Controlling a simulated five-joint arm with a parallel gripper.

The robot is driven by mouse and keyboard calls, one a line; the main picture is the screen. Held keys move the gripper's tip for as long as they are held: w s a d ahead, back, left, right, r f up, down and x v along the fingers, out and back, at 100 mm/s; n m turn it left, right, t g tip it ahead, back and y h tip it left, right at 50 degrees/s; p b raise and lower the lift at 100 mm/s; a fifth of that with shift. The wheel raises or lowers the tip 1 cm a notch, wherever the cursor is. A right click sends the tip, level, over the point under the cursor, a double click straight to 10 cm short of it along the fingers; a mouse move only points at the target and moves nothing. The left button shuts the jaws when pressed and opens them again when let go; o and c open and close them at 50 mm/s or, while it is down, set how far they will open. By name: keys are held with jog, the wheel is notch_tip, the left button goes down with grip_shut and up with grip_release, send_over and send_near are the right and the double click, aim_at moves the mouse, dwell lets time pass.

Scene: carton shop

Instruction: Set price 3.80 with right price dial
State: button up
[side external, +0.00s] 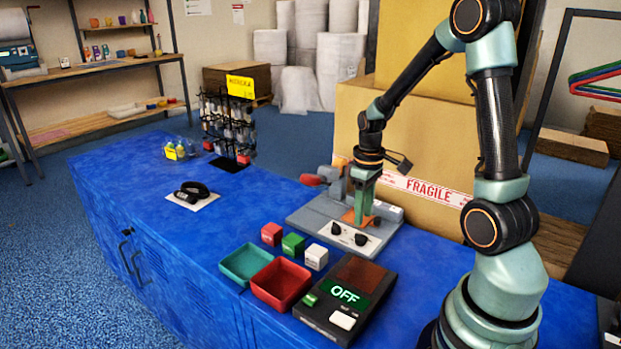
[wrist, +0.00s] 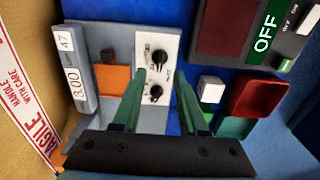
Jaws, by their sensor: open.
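A grey price machine (side external: 310,217) stands on the blue counter. Its white panel carries two black dials; the right dial (side external: 361,239) is the upper one in the wrist view (wrist: 159,57), the left dial (side external: 336,229) the lower one (wrist: 155,91). In the wrist view, its display labels (wrist: 73,85) read 3.00 and 47. My gripper (side external: 363,217) points down over the machine, behind the panel in the side view. In the wrist view, my open gripper (wrist: 159,74) has the left dial between its fingers in the picture, with the right dial just beyond the tips. Height above the dials is unclear.
An orange part (wrist: 112,79) sits beside the panel. Red, green and white cubes (side external: 316,257), green and red trays (side external: 280,284) and a black device reading OFF (side external: 347,296) stand in front. A large FRAGILE carton (side external: 425,150) stands close behind. The counter's left part is mostly clear.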

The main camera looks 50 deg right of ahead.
aim_at(361, 235)
notch_tip(361, 235, down, 6)
jog(key=shift+r, duration=0.15)
dwell(0.3)
grip_shut()
